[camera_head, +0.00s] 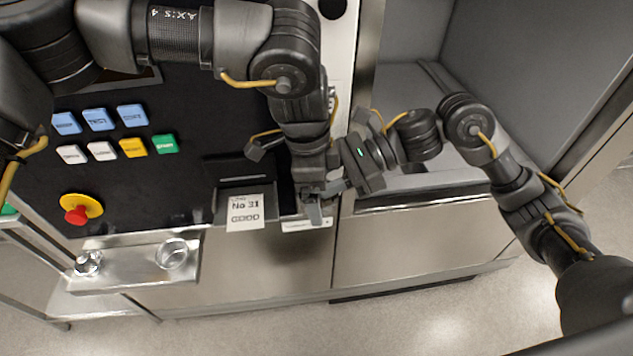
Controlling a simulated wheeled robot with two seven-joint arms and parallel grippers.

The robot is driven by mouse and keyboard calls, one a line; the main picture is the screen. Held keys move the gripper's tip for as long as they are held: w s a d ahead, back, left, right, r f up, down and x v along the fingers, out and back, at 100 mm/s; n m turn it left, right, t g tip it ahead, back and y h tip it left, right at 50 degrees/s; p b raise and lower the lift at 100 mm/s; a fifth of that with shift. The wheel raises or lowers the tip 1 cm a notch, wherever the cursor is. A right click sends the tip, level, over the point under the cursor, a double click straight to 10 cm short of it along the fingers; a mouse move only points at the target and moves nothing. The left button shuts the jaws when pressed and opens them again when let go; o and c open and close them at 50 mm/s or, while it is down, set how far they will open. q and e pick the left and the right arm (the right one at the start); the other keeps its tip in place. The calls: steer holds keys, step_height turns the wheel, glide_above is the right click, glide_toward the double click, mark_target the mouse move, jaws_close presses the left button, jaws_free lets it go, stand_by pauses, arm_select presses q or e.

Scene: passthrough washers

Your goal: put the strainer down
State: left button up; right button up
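I cannot make out a strainer for certain. My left gripper (316,208) points down in front of the machine, just right of the paper label, and its fingers look small and dark. My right gripper (338,187) comes in from the right, with its body close against the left gripper. The two overlap, so I cannot tell whether either holds something or how far their fingers are apart. A round, see-through cup-like piece (172,254) sits on the metal side shelf (125,276). A small shiny metal piece (88,263) stands at that shelf's left end.
The black control panel (105,190) has blue, white, yellow and green buttons and a red emergency knob (76,214). An open grey chamber (520,60) lies at the right. The floor (250,325) in front is clear.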

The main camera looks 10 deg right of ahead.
arm_select(q)
steer(key=c, duration=1.1)
arm_select(e)
steer(key=o, duration=1.1)
steer(key=v, duration=1.2)
